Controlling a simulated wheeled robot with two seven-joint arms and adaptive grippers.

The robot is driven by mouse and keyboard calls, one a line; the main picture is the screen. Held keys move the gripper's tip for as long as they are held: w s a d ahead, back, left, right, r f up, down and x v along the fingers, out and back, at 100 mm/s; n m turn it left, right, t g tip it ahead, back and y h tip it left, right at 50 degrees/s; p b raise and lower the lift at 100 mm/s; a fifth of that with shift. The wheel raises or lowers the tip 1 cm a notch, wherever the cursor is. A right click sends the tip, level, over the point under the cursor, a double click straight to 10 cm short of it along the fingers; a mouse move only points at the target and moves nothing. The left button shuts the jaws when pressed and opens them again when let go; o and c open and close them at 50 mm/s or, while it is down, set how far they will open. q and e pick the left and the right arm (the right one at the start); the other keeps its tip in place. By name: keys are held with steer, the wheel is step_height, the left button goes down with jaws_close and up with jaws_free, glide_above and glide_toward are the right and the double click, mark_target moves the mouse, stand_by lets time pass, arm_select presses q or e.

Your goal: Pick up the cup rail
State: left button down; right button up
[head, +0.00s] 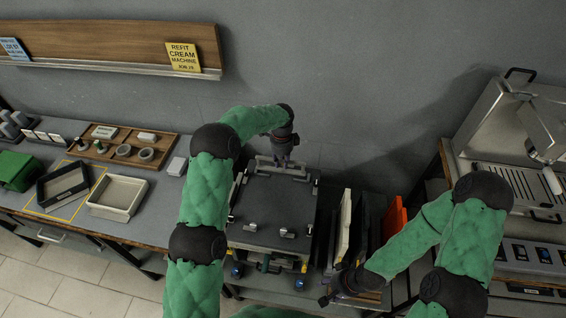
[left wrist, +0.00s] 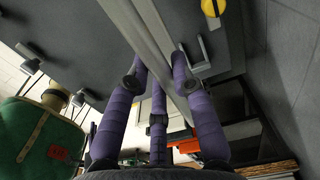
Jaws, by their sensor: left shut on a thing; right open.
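The cup rail (head: 283,169) is a thin grey bar at the back edge of the dark top of the machine (head: 270,205). My left gripper (head: 282,155) is over it, shut on it. In the left wrist view the purple fingers of the left gripper (left wrist: 160,82) are on both sides of the long pale cup rail (left wrist: 140,28). Whether the rail touches the machine top is hard to tell. My right gripper (head: 338,287) is open and low, by the front of the panel rack. Its fingertips are small and dark there.
Upright white, dark and orange panels (head: 395,218) stand right of the machine. A steel coffee machine (head: 510,140) is at the far right.

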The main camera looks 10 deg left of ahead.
arm_select(q)
steer(key=s+r+p, duration=0.3)
steer(key=s+r, duration=0.8)
steer(key=shift+s+r+p, duration=0.15)
steer(key=shift+r+p, duration=0.2)
steer(key=shift+p, duration=0.05)
stand_by(0.3)
